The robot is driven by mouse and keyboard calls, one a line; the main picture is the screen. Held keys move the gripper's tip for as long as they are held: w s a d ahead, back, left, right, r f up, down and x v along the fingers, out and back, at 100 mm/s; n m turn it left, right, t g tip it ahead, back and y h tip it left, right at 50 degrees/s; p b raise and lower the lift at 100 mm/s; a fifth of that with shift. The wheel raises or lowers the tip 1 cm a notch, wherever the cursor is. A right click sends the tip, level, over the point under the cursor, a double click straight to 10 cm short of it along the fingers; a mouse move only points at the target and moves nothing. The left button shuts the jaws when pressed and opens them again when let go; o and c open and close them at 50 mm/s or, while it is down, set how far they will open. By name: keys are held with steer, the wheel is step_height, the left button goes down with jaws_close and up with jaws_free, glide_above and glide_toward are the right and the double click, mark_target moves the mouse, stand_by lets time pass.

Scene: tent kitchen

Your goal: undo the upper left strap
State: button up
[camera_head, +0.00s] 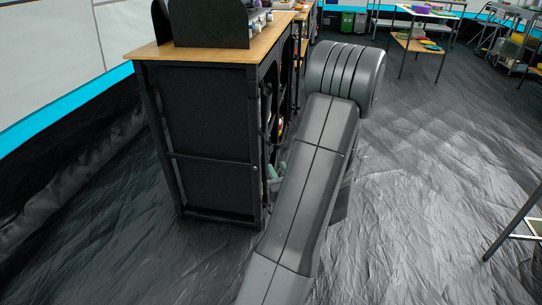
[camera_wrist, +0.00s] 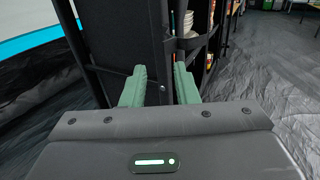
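A black cabinet (camera_head: 210,125) with a wooden top stands left of centre in the head view; its side panel also shows in the wrist view (camera_wrist: 122,35). A thin dark band (camera_head: 215,159) crosses the side panel and ends near a small light button (camera_head: 255,167) at the front edge. I cannot tell whether this band is the upper left strap. My gripper (camera_wrist: 160,84) has two green fingers, apart, with the cabinet's front corner and a small round button (camera_wrist: 163,88) seen between them. Nothing is visibly held. In the head view my arm hides much of the gripper and the cabinet front.
Open shelves with dishes (camera_wrist: 186,22) line the cabinet front. Tables (camera_head: 420,42) stand at the back right, and a metal table leg (camera_head: 512,222) is at the right edge. The tent wall (camera_head: 60,45) is on the left. The dark floor (camera_head: 430,150) at right is mostly clear.

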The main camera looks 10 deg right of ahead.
steer(key=shift+v, duration=2.35)
steer(key=shift+w+d, duration=0.1)
steer(key=shift+w, duration=0.05)
steer(key=b, duration=0.2)
glide_toward(273, 145)
steer(key=w+a, duration=0.3)
steer(key=w, duration=0.1)
steer(key=shift+w+a+f, duration=0.1)
steer(key=shift+a+f, duration=0.05)
steer(key=shift+f, duration=0.25)
steer(key=shift+a+r, duration=0.1)
